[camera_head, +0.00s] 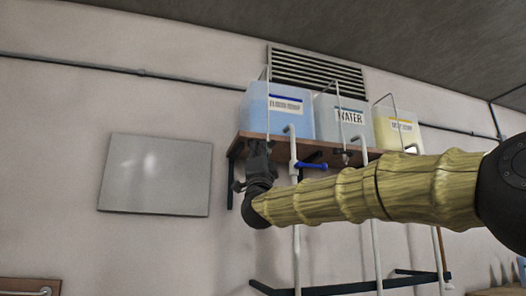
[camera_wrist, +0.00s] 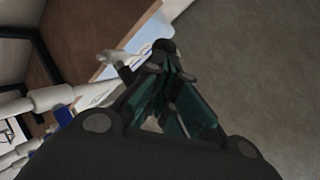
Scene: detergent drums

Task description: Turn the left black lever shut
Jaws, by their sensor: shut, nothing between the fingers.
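My gripper (camera_head: 257,150) is raised just under the left end of the shelf, below the blue drum (camera_head: 272,108). In the wrist view my gripper (camera_wrist: 166,52) has its fingers drawn together, with nothing visible between them. I cannot make out the left black lever; my gripper covers the area below the blue drum in the head view. A pale tap-like piece (camera_wrist: 118,58) shows just left of the fingertips in the wrist view, and I cannot tell whether they touch. A dark tap (camera_head: 346,155) hangs below the water drum (camera_head: 328,128).
A blue lever (camera_head: 311,165) sits on a white pipe (camera_head: 293,155) right of my gripper. The brown shelf (camera_head: 300,140) is close above it. A yellow drum (camera_head: 398,130) stands at right. More vertical pipes stand behind my arm. The wall around the grey panel (camera_head: 157,174) is clear.

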